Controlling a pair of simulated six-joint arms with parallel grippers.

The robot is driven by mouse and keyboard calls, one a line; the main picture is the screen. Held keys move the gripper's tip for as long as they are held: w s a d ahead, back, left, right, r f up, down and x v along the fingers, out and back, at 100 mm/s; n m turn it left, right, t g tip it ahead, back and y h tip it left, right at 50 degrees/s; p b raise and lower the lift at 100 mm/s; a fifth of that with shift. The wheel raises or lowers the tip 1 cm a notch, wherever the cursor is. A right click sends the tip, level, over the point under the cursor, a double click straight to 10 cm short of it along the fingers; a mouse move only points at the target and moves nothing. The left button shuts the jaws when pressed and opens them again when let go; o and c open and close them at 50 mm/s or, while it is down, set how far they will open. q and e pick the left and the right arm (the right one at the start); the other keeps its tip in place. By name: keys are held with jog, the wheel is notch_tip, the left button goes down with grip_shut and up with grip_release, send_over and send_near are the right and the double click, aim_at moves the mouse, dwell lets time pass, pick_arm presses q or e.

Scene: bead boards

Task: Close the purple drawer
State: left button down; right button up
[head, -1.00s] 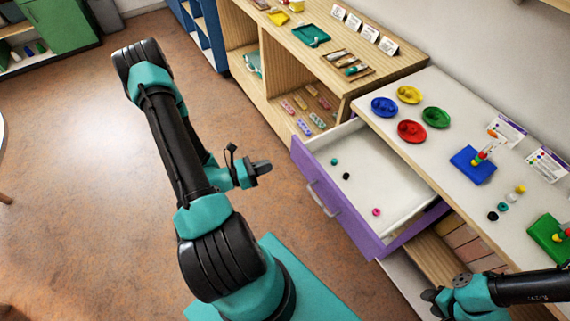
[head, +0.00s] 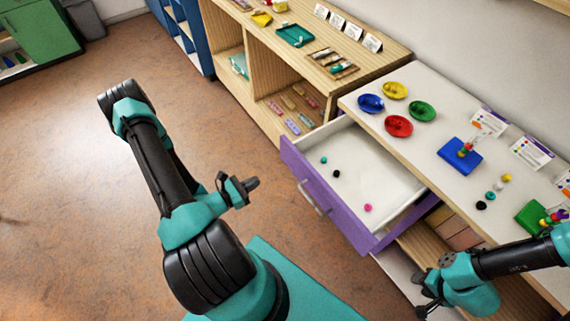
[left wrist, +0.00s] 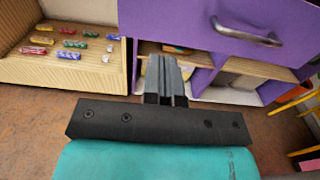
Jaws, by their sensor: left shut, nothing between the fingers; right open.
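The purple drawer (head: 335,205) stands pulled out from under the white-topped cabinet, with a silver handle (head: 313,198) on its front. Inside its white tray lie a teal, a black and a pink bead. My left gripper (head: 254,183) is shut and empty, in front of the drawer and apart from it. In the left wrist view, the shut fingers (left wrist: 166,75) point toward the cabinet, with the purple drawer front (left wrist: 240,22) and its handle (left wrist: 247,32) at the upper right. My right gripper (head: 424,292) is open and empty near the cabinet's lower right front.
On the white top (head: 440,120) stand coloured bowls, a blue bead board (head: 460,156), a green board (head: 533,216), loose beads and cards. A wooden shelf (head: 300,70) adjoins on the left. Brown floor before the drawer is clear.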

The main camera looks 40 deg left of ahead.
aim_at(291, 161)
pick_arm(q)
jog(key=x, duration=1.2)
jog(key=shift+w+d, duration=0.15)
jog(key=shift+w, duration=0.35)
